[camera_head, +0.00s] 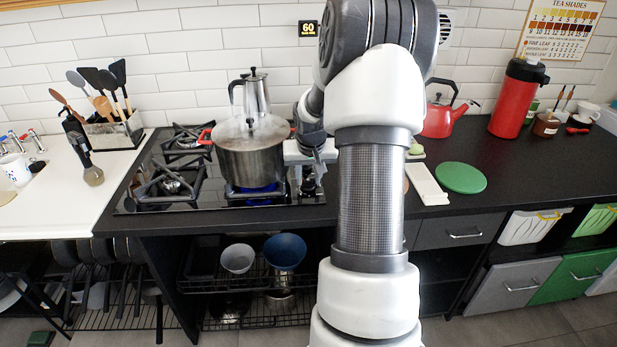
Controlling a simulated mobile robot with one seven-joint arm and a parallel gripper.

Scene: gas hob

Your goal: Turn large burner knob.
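The black gas hob (148,206) is set in the dark counter, left of my arm. Small dark knobs (309,187) show at its right edge, just left of my arm. I cannot tell which of them is the large burner knob. My gripper (316,163) is low over this right edge, close above the knobs. Its fingers are small and partly hidden by my arm, so contact and opening cannot be made out. A steel pot (250,158) with a lid and red handles stands on a burner, with blue flame (258,188) under it.
A moka pot (250,93) stands behind the steel pot. A white board (427,184), a green round mat (461,177) and a red kettle (441,117) are right of my arm. A utensil holder (110,133) stands at left. The right counter's front is mostly clear.

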